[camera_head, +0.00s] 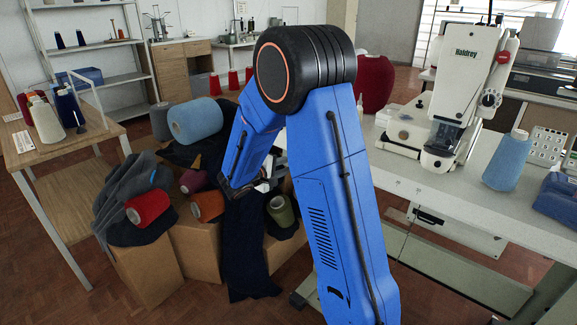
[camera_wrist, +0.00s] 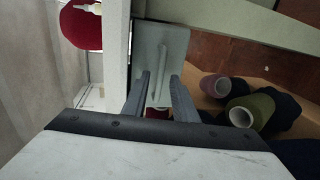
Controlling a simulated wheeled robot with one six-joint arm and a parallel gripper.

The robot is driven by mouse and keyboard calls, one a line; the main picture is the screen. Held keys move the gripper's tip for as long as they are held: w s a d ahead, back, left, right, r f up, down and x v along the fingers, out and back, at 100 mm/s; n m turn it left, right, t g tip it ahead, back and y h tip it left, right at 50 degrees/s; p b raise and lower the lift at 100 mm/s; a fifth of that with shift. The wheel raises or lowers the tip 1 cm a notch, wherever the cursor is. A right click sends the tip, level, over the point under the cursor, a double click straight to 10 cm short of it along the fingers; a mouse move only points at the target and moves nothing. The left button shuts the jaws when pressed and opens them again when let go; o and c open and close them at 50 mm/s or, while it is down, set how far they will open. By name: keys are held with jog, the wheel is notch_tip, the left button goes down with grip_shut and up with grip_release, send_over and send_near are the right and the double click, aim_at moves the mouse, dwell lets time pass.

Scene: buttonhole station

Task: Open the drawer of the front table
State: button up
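The front table (camera_head: 400,172) is a pale worktop carrying a white sewing machine. In the wrist view a pale grey-green drawer front (camera_wrist: 177,42) with a raised bar handle (camera_wrist: 161,62) sits beside a pale table leg. My gripper (camera_wrist: 160,76) faces this panel with its two dark fingers apart, one on each side of the bar handle. I see gaps between the fingers and the bar; contact is not clear. The drawer looks shut. In the head view my blue arm hides this drawer and most of the gripper.
Cardboard boxes (camera_head: 192,247) with dark cloth and several yarn cones stand left of my arm. A wooden table (camera_head: 72,142) is further left. Some floor shows at the lower left.

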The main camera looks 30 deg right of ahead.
jog(key=shift+d, duration=0.15)
grip_shut()
jog(key=shift+f, duration=0.1)
dwell(1.4)
